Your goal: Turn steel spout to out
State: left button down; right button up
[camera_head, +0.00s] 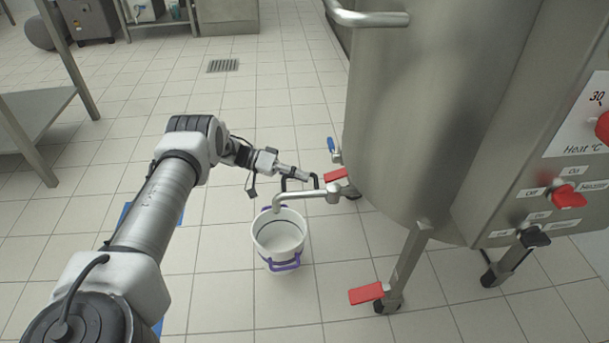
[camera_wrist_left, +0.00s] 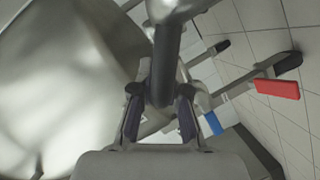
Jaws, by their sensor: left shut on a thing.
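The steel spout (camera_head: 310,194) comes out of the lower side of the big steel tank (camera_head: 430,100) and points left. Its bent end hangs above the far rim of a white bucket (camera_head: 280,235). A black handle (camera_head: 287,183) stands on the spout. My left gripper (camera_head: 304,178) reaches in from the left and is at this handle. In the left wrist view the two fingers (camera_wrist_left: 160,115) are closed on the dark handle bar (camera_wrist_left: 167,65), with the steel pipe (camera_wrist_left: 180,8) beyond it. My right gripper is not in view.
The bucket has purple handles and stands on the tiled floor. A blue-handled valve (camera_head: 332,147) and red caster pedals (camera_head: 366,293) are near the tank. A control panel (camera_head: 580,130) is at the right. A steel table (camera_head: 40,105) stands at the left.

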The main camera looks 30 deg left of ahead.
pick_arm(q)
jog(key=shift+w+r, duration=0.1)
jog(key=shift+w, duration=0.05)
jog(key=c, duration=1.2)
grip_release()
jog(key=v, duration=1.1)
jog(key=shift+a, duration=0.4)
